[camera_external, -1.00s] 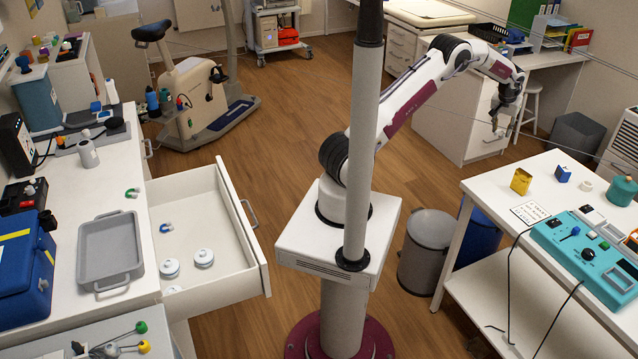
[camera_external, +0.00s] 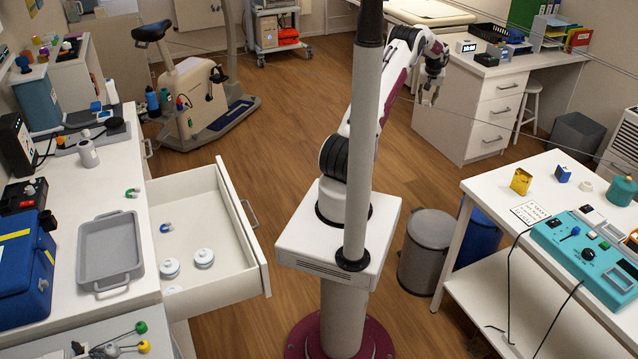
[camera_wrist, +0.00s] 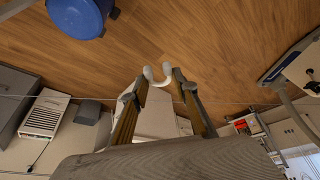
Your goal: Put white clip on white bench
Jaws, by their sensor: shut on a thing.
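The white clip (camera_wrist: 149,73), a small U-shaped piece, is between my fingertips in the wrist view. My gripper (camera_external: 429,97) is shut on it and hangs in the air above the floor, in front of the white drawer unit at the back right. The clip is too small to make out clearly in the external view. Two white-topped work surfaces could be the white bench: the long left one (camera_external: 128,165) with an open drawer, and the right table (camera_external: 478,185). I cannot tell which is meant.
The open drawer (camera_external: 200,205) holds a blue magnet and white jars. A grey tray (camera_external: 112,225) and a green magnet (camera_external: 132,193) lie on the left surface. The right table carries a teal device (camera_external: 590,250) and a yellow box (camera_external: 521,181). A grey bin (camera_external: 425,250) stands beside it.

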